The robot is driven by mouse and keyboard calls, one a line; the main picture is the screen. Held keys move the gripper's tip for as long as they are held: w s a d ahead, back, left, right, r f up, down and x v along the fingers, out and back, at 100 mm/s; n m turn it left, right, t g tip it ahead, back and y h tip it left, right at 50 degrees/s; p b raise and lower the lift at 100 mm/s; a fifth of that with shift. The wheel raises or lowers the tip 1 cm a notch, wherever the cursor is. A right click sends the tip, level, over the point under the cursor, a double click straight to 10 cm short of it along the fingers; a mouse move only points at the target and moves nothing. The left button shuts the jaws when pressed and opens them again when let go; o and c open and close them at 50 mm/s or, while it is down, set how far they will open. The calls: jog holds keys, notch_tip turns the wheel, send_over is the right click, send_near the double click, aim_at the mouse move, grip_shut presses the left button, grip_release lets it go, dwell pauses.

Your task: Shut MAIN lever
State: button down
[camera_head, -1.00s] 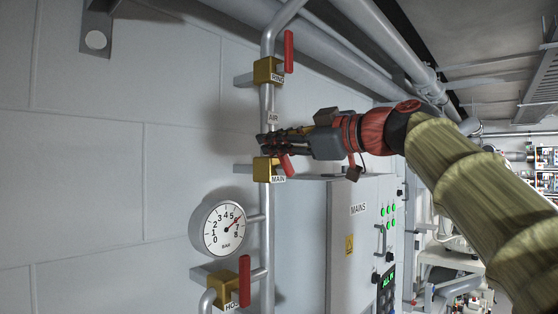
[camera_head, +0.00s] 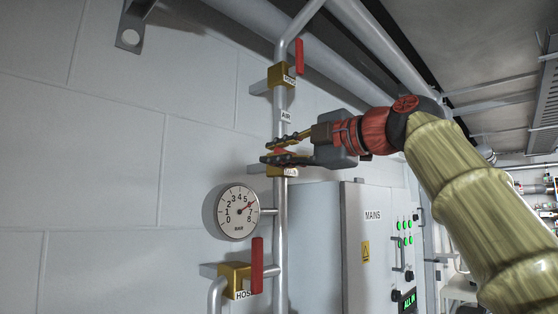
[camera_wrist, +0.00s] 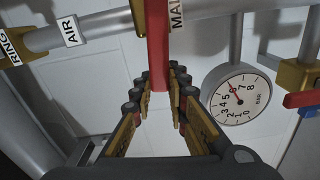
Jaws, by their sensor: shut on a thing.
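The MAIN valve is a brass block (camera_head: 284,172) on the upright grey pipe, under the AIR label in the head view. In the wrist view its red lever (camera_wrist: 158,50) stands out about square to the pipe, its end between my fingers. In the head view the lever is mostly hidden behind the fingers, with only a bit of red showing. My gripper (camera_head: 272,150) reaches in from the right and is shut on the lever. The fingers also show on both sides of the lever in the wrist view (camera_wrist: 160,98).
The RING valve's red lever (camera_head: 299,57) is above, along the pipe. Below are a round gauge (camera_head: 238,212) and the HOSE valve's red lever (camera_head: 257,265). A grey MAINS cabinet (camera_head: 355,250) stands to the right, below my arm.

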jog(key=shift+f+n+b, duration=0.6)
jog(key=shift+n, duration=0.1)
jog(key=shift+f, duration=0.1)
jog(key=c, duration=1.8)
grip_release()
jog(key=shift+o, duration=0.4)
jog(key=v, duration=1.2)
